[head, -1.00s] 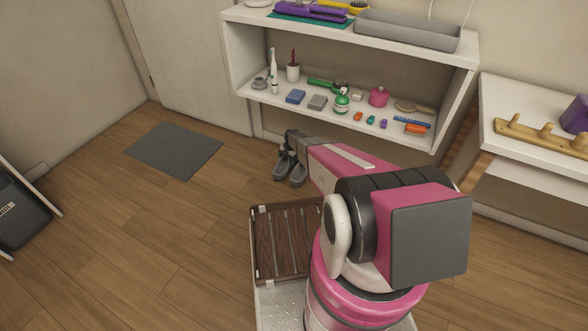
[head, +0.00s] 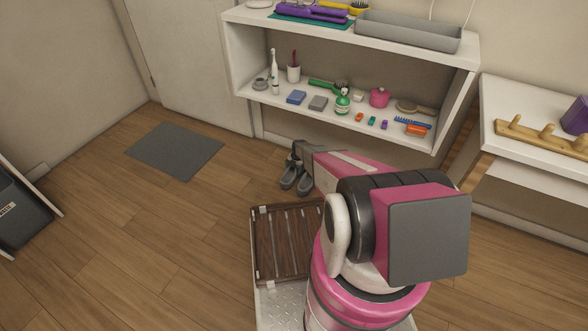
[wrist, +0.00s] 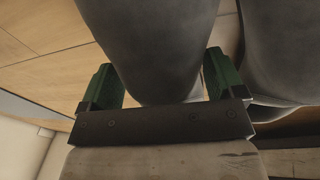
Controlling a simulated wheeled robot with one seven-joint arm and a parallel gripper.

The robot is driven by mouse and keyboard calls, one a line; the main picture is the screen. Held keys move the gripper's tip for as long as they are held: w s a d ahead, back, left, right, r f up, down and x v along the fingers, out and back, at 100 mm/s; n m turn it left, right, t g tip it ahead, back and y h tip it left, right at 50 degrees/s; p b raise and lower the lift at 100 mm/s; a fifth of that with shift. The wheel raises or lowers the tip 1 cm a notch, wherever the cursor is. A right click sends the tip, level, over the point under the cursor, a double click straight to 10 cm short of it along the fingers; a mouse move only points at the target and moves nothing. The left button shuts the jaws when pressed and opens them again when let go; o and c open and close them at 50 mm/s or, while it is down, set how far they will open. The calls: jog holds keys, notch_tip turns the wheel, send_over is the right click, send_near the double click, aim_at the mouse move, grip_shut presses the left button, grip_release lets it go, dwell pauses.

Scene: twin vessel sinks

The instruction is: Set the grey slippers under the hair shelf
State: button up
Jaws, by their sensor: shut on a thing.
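The pair of grey slippers (head: 289,177) is by the floor in front of the hair shelf's lower left part in the head view, beneath the end of my arm. In the wrist view, one grey slipper (wrist: 155,45) sits between the green fingers of my gripper (wrist: 160,82), which is shut on it. The other slipper (wrist: 285,50) is close beside it on the right. The white hair shelf (head: 350,112) is on the wall behind, with open space below. Whether the slippers touch the floor is hard to tell.
A grey mat (head: 175,150) lies on the floor to the left. A dark bin (head: 22,215) is at the far left. The floor between mat and rack is clear.

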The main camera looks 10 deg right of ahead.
jog(key=o, duration=0.8)
notch_tip(320, 180, up, 12)
jog(key=d, duration=0.2)
jog(key=shift+s, duration=0.15)
